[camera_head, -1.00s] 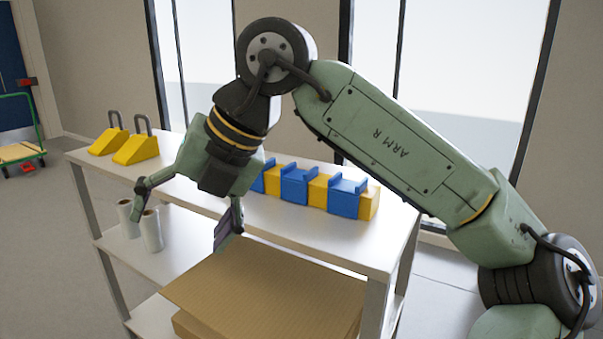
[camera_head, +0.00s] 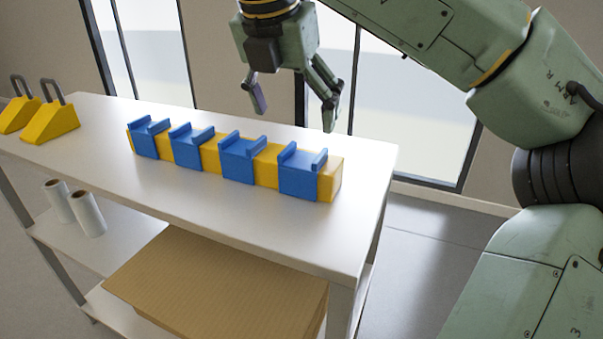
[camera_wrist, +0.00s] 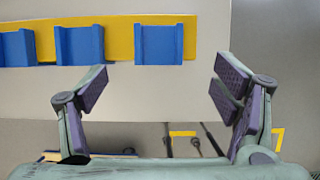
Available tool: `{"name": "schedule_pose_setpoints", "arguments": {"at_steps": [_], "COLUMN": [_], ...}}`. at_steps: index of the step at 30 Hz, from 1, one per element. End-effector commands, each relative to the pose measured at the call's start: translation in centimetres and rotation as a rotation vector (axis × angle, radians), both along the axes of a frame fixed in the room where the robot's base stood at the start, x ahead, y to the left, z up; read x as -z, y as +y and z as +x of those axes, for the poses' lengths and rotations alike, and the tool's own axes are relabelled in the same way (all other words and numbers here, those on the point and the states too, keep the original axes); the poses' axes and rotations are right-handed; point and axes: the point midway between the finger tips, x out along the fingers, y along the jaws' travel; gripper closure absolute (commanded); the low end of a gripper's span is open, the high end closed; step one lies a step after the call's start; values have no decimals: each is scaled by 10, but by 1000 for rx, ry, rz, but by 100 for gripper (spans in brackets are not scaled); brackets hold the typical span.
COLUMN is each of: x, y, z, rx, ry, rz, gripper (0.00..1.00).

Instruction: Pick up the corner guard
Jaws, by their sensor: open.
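Several blue corner guards sit in a row over a long yellow bar on the white shelf top. The rightmost corner guard (camera_head: 300,174) is near the bar's right end, and it also shows in the wrist view (camera_wrist: 158,45). The others, such as the one left of it (camera_head: 243,160), are spaced along the yellow bar (camera_head: 266,165). My gripper (camera_head: 296,104) is open and empty, raised above the shelf. In the wrist view its two fingers (camera_wrist: 161,90) are spread wide, with the rightmost guard ahead between them and apart from them.
Two yellow wedges with dark handles (camera_head: 50,122) stand at the left of the white shelf top (camera_head: 215,205). White rolls (camera_head: 88,214) stand on the lower shelf, and flat cardboard (camera_head: 215,285) lies below. Windows and wall are behind the shelf.

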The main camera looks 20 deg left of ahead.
Motion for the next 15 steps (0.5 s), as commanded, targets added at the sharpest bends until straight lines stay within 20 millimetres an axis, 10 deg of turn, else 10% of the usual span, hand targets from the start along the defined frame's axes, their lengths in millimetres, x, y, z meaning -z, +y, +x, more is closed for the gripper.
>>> {"name": "schedule_pose_setpoints", "arguments": {"at_steps": [15], "x": [66], "y": [0], "z": [21], "rx": [-3], "ry": [4], "rz": [0], "gripper": [18]}}
